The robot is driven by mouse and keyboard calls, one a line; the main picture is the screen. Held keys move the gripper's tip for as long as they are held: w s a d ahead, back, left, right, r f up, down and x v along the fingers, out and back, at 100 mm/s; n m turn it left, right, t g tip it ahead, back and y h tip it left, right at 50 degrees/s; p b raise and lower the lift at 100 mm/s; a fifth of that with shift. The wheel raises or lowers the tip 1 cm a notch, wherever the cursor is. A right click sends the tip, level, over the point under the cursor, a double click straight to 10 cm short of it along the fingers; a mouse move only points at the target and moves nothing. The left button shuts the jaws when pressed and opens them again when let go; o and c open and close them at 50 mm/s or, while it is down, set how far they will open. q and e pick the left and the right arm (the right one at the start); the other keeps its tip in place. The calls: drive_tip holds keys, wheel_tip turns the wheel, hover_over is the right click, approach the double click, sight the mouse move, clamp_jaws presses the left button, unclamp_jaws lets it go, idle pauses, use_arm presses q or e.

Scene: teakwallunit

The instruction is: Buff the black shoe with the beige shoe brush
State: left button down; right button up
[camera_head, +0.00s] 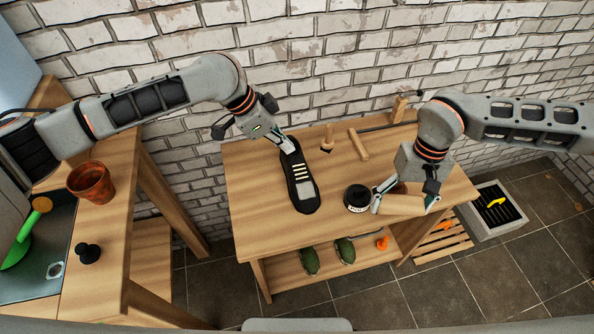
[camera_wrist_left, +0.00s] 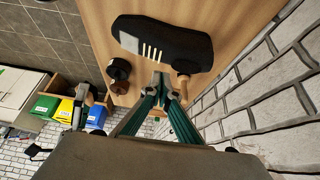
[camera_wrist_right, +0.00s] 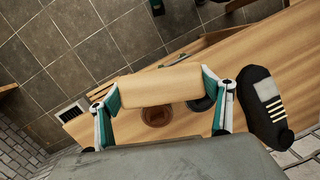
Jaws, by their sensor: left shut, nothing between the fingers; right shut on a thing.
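The black shoe (camera_head: 304,192) with pale stripes lies on the wooden workbench (camera_head: 255,215), left of its middle. It also shows in the left wrist view (camera_wrist_left: 185,45) and in the right wrist view (camera_wrist_right: 262,105). My left gripper (camera_head: 287,147) is shut and empty at the shoe's far end; I cannot tell whether it touches the shoe. My right gripper (camera_head: 405,203) is shut on the beige shoe brush (camera_wrist_right: 160,85), one finger at each end. The brush also shows in the head view (camera_head: 402,205), at the right of the bench. Its underside is hidden.
A black tin (camera_head: 357,198) stands between shoe and brush. A brown round thing (camera_wrist_right: 157,117) shows beyond the brush. A wooden-handled tool (camera_head: 327,138) and a mallet-like wooden piece (camera_head: 358,145) lie at the back. A brick wall (camera_head: 330,60) stands behind.

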sight(291, 167)
use_arm(q)
wheel_tip(291, 167, down, 4)
drive_tip(key=b, duration=0.3)
drive_tip(key=shift+w+b, duration=0.1)
drive_tip(key=shift+b, duration=0.3)
use_arm(e)
drive_tip(key=f, duration=0.5)
drive_tip(key=shift+s+f, duration=0.2)
drive_tip(key=shift+f, duration=0.2)
use_arm(q)
drive_tip(key=shift+r, duration=0.1)
use_arm(e)
drive_tip(key=shift+r, duration=0.1)
use_arm(q)
drive_tip(key=shift+f, duration=1.7)
drive_tip(key=shift+r+p, duration=1.55)
drive_tip(key=shift+p, duration=0.05)
use_arm(e)
drive_tip(key=shift+w+r, duration=0.15)
drive_tip(key=shift+r, duration=0.9)
drive_tip(key=shift+w+r, duration=0.1)
drive_tip(key=shift+r, duration=0.9)
drive_tip(key=shift+r+p, duration=1.75)
drive_tip(key=shift+r, duration=0.2)
use_arm(q)
wheel_tip(291, 167, up, 3)
drive_tip(key=shift+f, duration=0.1)
use_arm(e)
drive_tip(key=shift+w+f, duration=0.1)
